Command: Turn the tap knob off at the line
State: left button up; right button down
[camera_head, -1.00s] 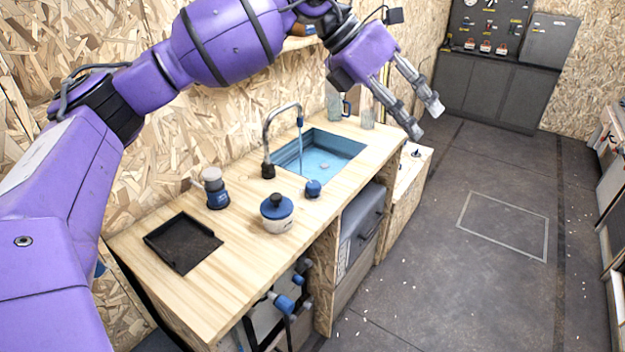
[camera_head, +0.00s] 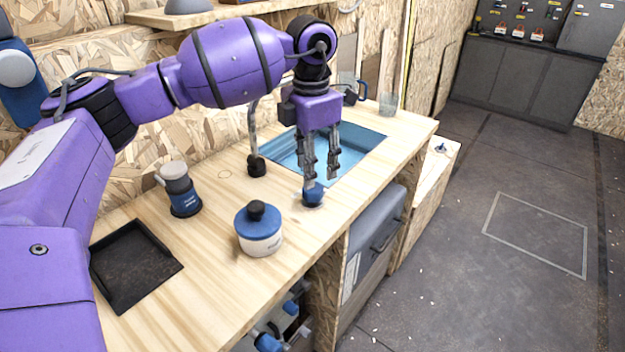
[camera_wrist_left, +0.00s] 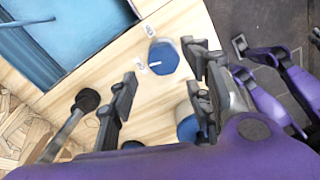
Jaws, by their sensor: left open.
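The blue tap knob (camera_head: 313,196) stands on the wooden counter in front of the sink. In the left wrist view the knob (camera_wrist_left: 163,57) shows a short white line on its top, pointing toward the lower left, with two small pale labels beside it. My left gripper (camera_head: 321,180) points down with its fingers open, just above the knob and partly in front of it. Whether the fingers touch the knob, I cannot tell. The curved tap (camera_head: 254,140) stands left of the gripper; its spout is hidden behind my arm.
A blue-lidded jar (camera_head: 259,232) stands close to the knob, with a blue-grey bottle (camera_head: 180,190) and a black tray (camera_head: 135,265) farther left. The blue sink (camera_head: 362,150) lies behind the gripper. A glass (camera_head: 388,100) stands at the far counter end.

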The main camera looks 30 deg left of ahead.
aim_at(313, 192)
pick_arm(q)
notch_tip(313, 192, down, 4)
jog(key=shift+f, duration=0.45)
jog(key=shift+c, duration=0.4)
pick_arm(e)
jog(key=shift+w+a+r, duration=0.1)
jog(key=shift+w+a, duration=0.1)
jog(key=shift+w, duration=0.15)
